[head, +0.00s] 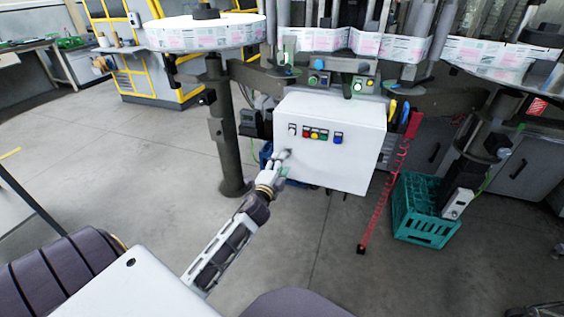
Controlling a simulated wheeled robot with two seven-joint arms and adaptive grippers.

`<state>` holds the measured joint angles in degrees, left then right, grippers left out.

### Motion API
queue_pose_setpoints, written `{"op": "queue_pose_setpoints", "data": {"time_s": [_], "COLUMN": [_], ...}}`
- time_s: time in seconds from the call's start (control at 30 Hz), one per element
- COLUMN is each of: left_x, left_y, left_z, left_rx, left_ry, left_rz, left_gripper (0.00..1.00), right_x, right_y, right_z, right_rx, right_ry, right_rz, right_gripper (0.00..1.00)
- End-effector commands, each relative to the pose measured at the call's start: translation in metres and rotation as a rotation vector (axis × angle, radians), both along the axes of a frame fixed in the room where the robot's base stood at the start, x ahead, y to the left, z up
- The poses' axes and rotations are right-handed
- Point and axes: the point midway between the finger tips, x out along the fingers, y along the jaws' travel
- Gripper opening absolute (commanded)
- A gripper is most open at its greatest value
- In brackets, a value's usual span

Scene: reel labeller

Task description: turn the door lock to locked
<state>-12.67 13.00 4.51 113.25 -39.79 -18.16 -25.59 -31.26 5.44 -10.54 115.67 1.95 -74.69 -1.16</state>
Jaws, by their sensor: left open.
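A white control cabinet (345,160) hangs under the labeller, with its front door shut. My left gripper (283,157) is open at the lower left of the cabinet front, its fingers pointing at the door's left edge. A small dark spot on the door at the fingertips may be the door lock. It is partly hidden by the fingers, and its turn position cannot be made out. I cannot tell whether the fingers touch it. My right gripper is not in view.
A row of coloured buttons (315,134) sits on the cabinet front above my gripper. A dark post (226,135) stands left of the cabinet. A red chain-like strip (383,195) and a teal crate (421,224) are to the right. The floor (130,170) at left is clear.

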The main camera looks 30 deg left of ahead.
Motion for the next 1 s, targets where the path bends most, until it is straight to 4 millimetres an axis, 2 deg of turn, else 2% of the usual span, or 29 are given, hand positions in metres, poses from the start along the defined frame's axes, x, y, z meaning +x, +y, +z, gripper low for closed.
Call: {"op": "queue_pose_setpoints", "data": {"time_s": [0.7, 1.0], "left_x": [-0.059, -0.069], "left_y": [-0.014, -0.016], "left_z": [-0.001, 0.0], "left_rx": [-0.001, 0.0], "left_ry": [0.002, 0.0], "left_rz": [0.001, 0.001], "left_gripper": [0.48, 0.48], "right_x": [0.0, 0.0], "right_y": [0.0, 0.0], "right_z": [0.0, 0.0], "right_rx": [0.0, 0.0], "right_ry": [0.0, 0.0], "right_rz": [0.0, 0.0], "right_gripper": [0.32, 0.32]}}
